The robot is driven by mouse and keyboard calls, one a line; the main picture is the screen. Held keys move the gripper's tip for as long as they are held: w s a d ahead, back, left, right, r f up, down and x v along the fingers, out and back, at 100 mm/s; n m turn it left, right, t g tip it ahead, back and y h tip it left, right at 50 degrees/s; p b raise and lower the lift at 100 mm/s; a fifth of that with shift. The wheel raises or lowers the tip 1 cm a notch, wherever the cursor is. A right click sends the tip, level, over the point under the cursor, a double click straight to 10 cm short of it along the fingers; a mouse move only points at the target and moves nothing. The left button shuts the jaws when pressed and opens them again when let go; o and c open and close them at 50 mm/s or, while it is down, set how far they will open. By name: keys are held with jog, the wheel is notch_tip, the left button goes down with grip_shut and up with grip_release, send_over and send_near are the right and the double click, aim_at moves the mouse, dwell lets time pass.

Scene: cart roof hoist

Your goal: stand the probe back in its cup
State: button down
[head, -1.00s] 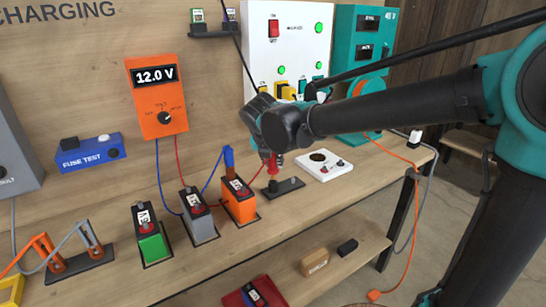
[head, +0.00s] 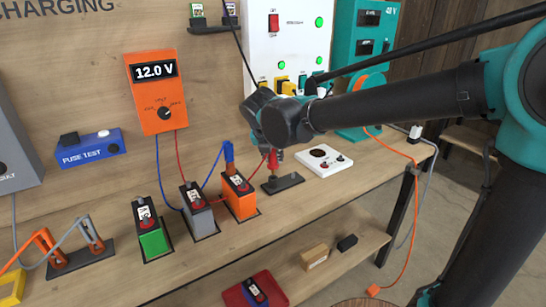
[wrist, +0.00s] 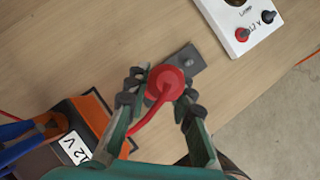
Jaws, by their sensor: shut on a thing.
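The red probe (head: 274,159) is held upright in my gripper, with its red lead trailing left. In the wrist view the round red top of the probe (wrist: 166,81) sits between the two fingers of my gripper (wrist: 160,88), which are closed around it. The dark holder plate (head: 285,184) with the cup lies on the bench below, and its far end also shows in the wrist view (wrist: 186,60). The probe is over the plate's left end in the head view. Its tip and the cup are hidden, so I cannot tell whether the tip is inside.
The orange meter (head: 156,93) reads 12.0 V.

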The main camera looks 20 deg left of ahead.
aim_at(272, 164)
jog(key=shift+f, duration=2.2)
jog(key=c, duration=1.2)
grip_release()
jog(key=v, duration=1.2)
jog(key=shift+r, duration=0.1)
